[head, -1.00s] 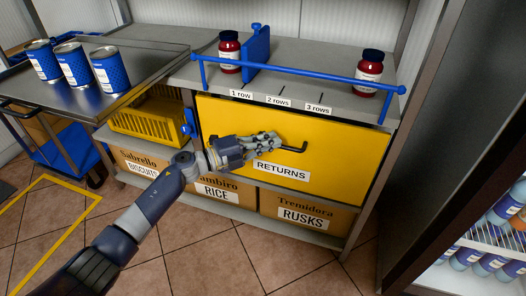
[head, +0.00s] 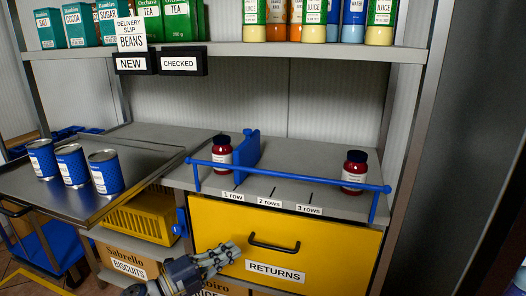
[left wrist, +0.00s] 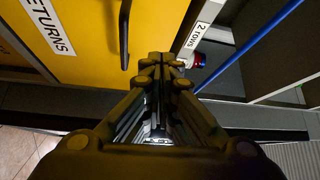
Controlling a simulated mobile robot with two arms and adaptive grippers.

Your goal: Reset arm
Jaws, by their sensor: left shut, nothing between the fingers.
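My left gripper (head: 232,252) is shut and empty in the lower middle of the head view. It is in front of the yellow RETURNS drawer front (head: 220,222), to the left of its black handle (head: 273,246). In the left wrist view the closed fingers (left wrist: 165,72) point up, with the yellow panel (left wrist: 95,80) and the black handle (left wrist: 125,32) beyond them. The handle is apart from the fingers in that view. The drawer looks closed. My right gripper is not in view.
Two red jars (head: 222,155) (head: 354,172) stand on the shelf behind a blue rail (head: 290,176) and beside a blue divider (head: 247,153). Several blue cans stand on a metal tray cart (head: 130,170) at left. A yellow basket (head: 140,222) sits below.

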